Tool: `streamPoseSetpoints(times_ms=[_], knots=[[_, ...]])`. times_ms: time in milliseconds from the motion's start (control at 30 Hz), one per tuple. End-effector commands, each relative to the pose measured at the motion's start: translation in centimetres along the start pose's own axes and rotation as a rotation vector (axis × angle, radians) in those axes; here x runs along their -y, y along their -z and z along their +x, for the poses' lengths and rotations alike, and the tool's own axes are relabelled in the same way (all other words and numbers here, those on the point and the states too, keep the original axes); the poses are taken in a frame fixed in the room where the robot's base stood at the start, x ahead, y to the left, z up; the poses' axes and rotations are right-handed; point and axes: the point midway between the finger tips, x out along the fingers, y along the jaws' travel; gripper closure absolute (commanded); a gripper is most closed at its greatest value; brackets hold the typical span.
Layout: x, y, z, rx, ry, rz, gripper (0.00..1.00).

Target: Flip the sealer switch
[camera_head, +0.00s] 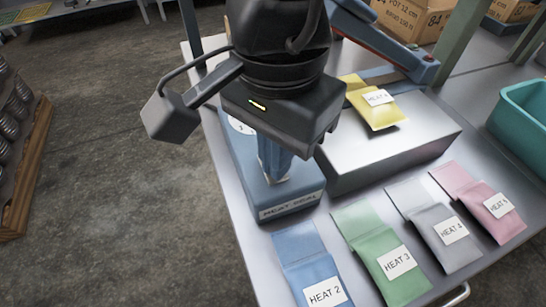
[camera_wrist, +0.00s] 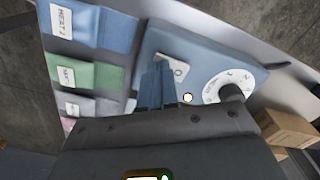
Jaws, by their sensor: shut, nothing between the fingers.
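The heat sealer's blue control box (camera_head: 240,165) stands at the table's left edge, with a "HEAT SEAL" label on its front. My gripper (camera_head: 276,178) is shut and empty, pointing down at the top of this box. In the wrist view my gripper's fingers (camera_wrist: 158,82) are over a white switch plate (camera_wrist: 178,68) marked "O". The fingers hide much of the switch, so I cannot tell its position or whether they touch it. A small pale yellow lamp (camera_wrist: 187,98) and a white dial with a black knob (camera_wrist: 228,88) are beside it.
A yellow pouch (camera_head: 375,105) lies on the grey sealer bed (camera_head: 390,150), under the raised sealer arm (camera_head: 400,58). Blue, green, grey and pink pouches (camera_head: 388,262) lie along the front. A teal bin (camera_head: 520,115) is at right; cartons (camera_head: 415,18) stand behind.

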Motion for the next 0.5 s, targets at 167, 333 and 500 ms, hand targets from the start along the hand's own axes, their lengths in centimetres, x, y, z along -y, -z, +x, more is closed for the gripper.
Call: streamPoseSetpoints(times_ms=[167,333,500], knots=[[0.0,0.0,-1.5,-0.001,0.001,0.000,1.00],[0.0,0.0,-2.8,-0.002,0.001,0.000,1.00],[0.0,0.0,-4.0,-0.001,0.002,0.000,1.00]])
